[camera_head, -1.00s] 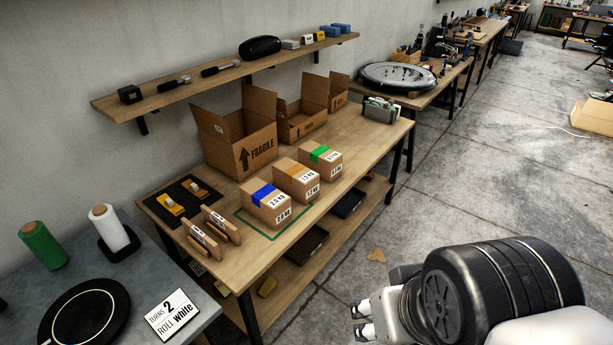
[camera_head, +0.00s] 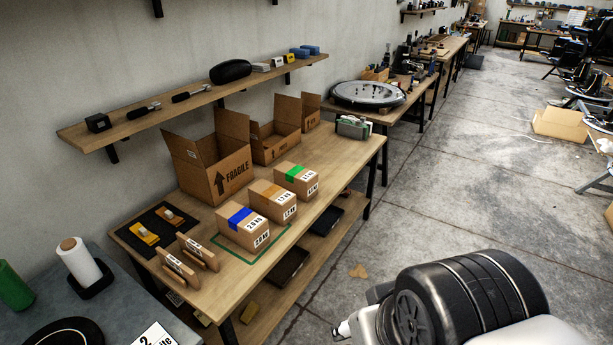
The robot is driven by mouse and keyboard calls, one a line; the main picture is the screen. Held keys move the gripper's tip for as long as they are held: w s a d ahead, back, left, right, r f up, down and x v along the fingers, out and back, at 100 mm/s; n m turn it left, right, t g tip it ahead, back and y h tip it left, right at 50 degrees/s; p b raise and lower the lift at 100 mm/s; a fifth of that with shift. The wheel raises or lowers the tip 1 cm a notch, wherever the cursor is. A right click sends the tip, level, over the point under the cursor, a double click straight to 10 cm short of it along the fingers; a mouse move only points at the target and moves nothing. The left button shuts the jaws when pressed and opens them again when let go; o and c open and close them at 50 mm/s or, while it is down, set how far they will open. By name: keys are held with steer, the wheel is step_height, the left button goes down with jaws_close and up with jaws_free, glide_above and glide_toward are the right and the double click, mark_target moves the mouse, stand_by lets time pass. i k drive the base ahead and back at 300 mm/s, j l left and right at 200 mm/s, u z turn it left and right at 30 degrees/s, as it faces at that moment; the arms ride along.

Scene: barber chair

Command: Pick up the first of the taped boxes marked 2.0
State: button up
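The box marked 2.0 (camera_head: 244,231) is a small brown carton with blue tape across its top. It sits at the near left of a row of three taped boxes on the wooden table, inside a green outline. Beside it stand a box with orange-tan tape (camera_head: 273,203) and a box with green tape (camera_head: 297,180). My gripper (camera_head: 341,329) is only partly in view at the bottom edge, to the right of the table and well apart from the boxes. My arm hides most of it, so its fingers cannot be judged.
Open cartons, the largest marked FRAGILE (camera_head: 213,160), stand behind the boxes. A wall shelf (camera_head: 190,104) overhangs the table's back. Two wooden stands (camera_head: 200,250) and a black mat (camera_head: 139,222) are at the left end.

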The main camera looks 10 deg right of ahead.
mark_target(248, 229)
steer(key=i+u, duration=0.1)
steer(key=i, duration=0.55)
steer(key=i+l+u, duration=0.15)
steer(key=i, duration=0.5)
steer(key=i+l+u, duration=0.1)
steer(key=i, duration=0.55)
